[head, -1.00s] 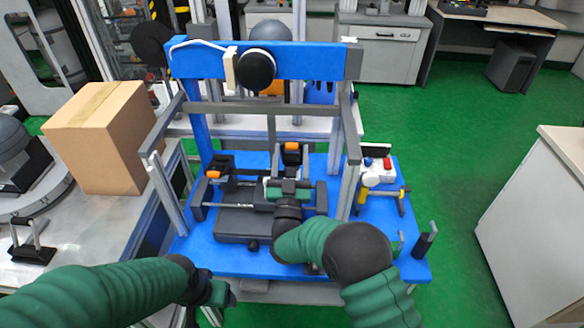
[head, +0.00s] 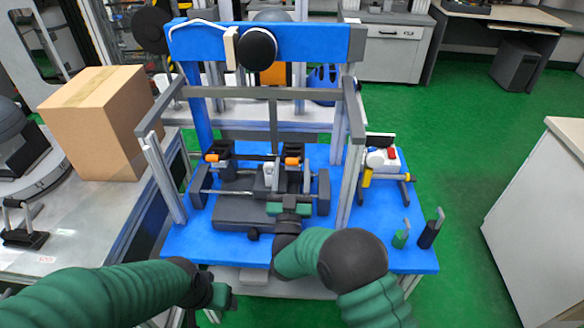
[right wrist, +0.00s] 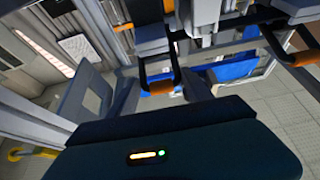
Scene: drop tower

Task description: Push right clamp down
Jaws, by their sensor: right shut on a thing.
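The right clamp (head: 292,161), dark with an orange grip, lies low on the fixture, about level with the left clamp (head: 211,157). In the right wrist view, the right clamp's orange grip (right wrist: 160,88) appears just past my gripper body; the left clamp's grip (right wrist: 305,58) appears at the right edge. My right gripper (head: 289,208), dark green, is in front of and below the right clamp. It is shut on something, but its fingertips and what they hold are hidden. My left gripper (head: 220,295) is low at the front, away from the clamps; its jaws are unclear.
The fixture stands on a blue base (head: 190,238) inside a grey frame (head: 348,150) under a blue crossbeam (head: 300,40). A cardboard box (head: 95,135) is left. Two upright pegs (head: 432,230) and a white device (head: 382,160) stand on the right.

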